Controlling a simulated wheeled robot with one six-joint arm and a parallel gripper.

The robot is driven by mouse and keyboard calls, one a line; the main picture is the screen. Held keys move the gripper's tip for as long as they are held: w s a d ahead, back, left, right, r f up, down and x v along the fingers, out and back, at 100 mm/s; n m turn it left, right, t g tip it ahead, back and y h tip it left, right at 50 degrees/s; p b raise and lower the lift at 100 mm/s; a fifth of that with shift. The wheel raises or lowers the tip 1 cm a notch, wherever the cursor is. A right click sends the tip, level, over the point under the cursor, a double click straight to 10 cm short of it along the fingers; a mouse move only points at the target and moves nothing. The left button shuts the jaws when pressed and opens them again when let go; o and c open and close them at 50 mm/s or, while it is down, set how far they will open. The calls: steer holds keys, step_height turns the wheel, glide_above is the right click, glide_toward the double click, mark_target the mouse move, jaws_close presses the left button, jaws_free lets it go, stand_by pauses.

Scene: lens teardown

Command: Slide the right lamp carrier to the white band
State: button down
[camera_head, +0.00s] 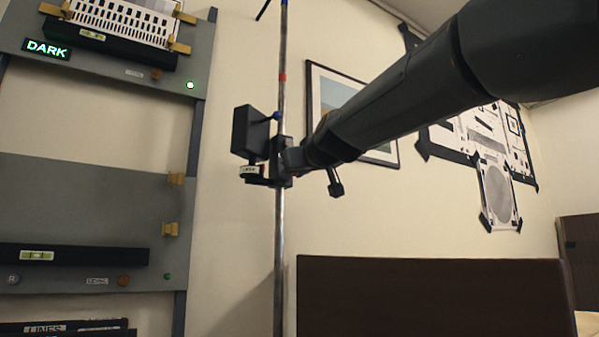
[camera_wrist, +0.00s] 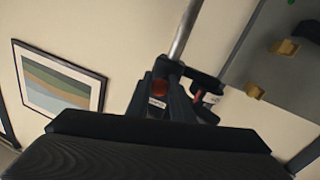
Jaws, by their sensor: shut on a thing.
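The right lamp carrier (camera_head: 281,160) sits on a vertical metal pole (camera_head: 279,235) in the head view, with a black box-shaped lamp (camera_head: 252,133) on its left side and a small white label below. My gripper (camera_head: 290,160) is shut on the carrier, at the end of my dark arm coming from the upper right. In the wrist view the carrier (camera_wrist: 178,102) shows around the pole (camera_wrist: 186,28), with a red round spot and a label. A red band (camera_head: 282,78) is on the pole above the carrier. I cannot make out a white band.
A grey rack (camera_head: 110,165) stands at the left, with yellow clips and a lit "DARK" sign (camera_head: 47,49). A framed picture (camera_head: 336,85) and taped charts (camera_head: 490,150) are on the wall behind. A dark brown panel (camera_head: 430,297) stands at the lower right.

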steer(key=c, duration=1.6)
jaws_free()
steer(key=shift+v, duration=3.9)
